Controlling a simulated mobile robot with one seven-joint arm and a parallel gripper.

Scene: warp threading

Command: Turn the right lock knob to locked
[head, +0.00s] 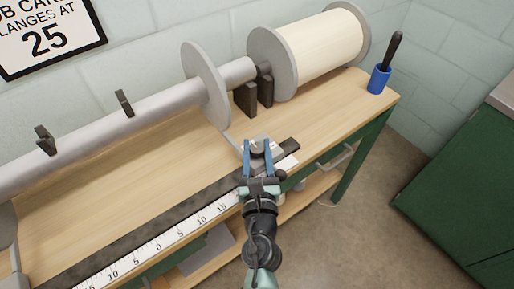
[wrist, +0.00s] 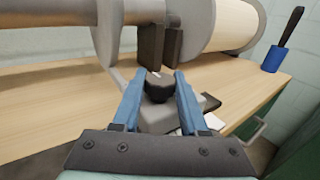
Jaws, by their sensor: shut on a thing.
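The right lock knob (wrist: 158,88) is a dark round knob with a pale mark on top, on a grey block (wrist: 160,118) at the right end of the ruler rail. In the head view the knob (head: 258,146) shows between the blue fingers. My gripper (head: 258,146) reaches over the bench's front edge, with one finger on each side of the knob. In the wrist view my gripper (wrist: 159,82) is shut on the knob. The fingers hide the knob's sides. I cannot tell from the mark whether it is locked.
A white ruler (head: 172,239) runs along the wooden bench (head: 325,108). Behind stand a grey beam with a flange (head: 206,84) and a cream roll (head: 322,45) on dark supports. A blue cup (head: 379,79) with a dark-handled tool stands at the right end. A white card (head: 287,162) lies beside the block.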

